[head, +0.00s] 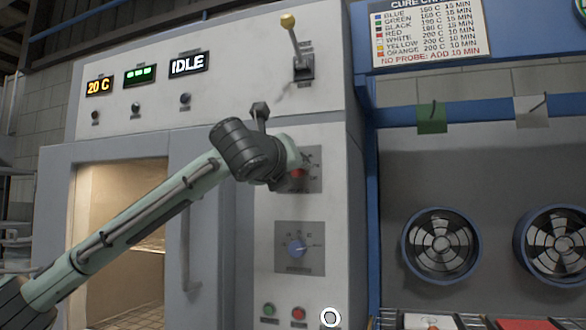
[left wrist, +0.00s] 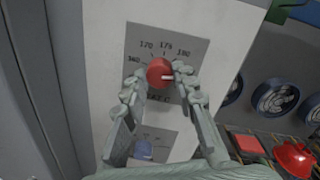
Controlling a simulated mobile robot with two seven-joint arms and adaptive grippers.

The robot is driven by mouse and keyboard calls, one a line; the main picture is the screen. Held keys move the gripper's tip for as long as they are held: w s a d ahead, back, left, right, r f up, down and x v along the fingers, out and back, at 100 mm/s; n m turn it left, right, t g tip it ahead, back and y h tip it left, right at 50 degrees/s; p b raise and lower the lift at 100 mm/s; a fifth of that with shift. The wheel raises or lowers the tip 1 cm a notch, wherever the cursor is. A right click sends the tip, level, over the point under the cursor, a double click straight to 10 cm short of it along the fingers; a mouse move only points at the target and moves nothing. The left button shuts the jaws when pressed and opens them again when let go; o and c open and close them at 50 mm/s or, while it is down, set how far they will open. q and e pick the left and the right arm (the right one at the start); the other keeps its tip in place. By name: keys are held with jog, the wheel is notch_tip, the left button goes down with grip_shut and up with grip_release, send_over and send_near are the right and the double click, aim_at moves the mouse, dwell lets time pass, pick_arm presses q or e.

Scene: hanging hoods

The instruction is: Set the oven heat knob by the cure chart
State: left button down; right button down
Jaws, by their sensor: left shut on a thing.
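The red heat knob (left wrist: 159,72) is on a grey dial plate (left wrist: 185,42) with numbers including 170 and 180 along its top. The knob's white mark points right, below the 180 label. My left gripper (left wrist: 159,80) is shut on the knob, one finger on each side. In the head view my left gripper (head: 288,166) hides part of the red knob (head: 298,174). The cure chart (head: 428,32) at the top right lists colours with temperatures and minutes. Its top edge is cut off and its digits are small. My right gripper is not in view.
The oven displays read 20 C (head: 98,87) and IDLE (head: 189,63). A blue knob (head: 296,247) sits below, above green (head: 268,310) and red (head: 298,314) buttons. A yellow-tipped lever (head: 292,40) sticks out above.

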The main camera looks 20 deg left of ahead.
pick_arm(q)
jog(key=shift+m, duration=0.3)
jog(key=c, duration=1.2)
grip_release()
jog(key=s, duration=1.2)
jog(key=shift+d+f, duration=0.15)
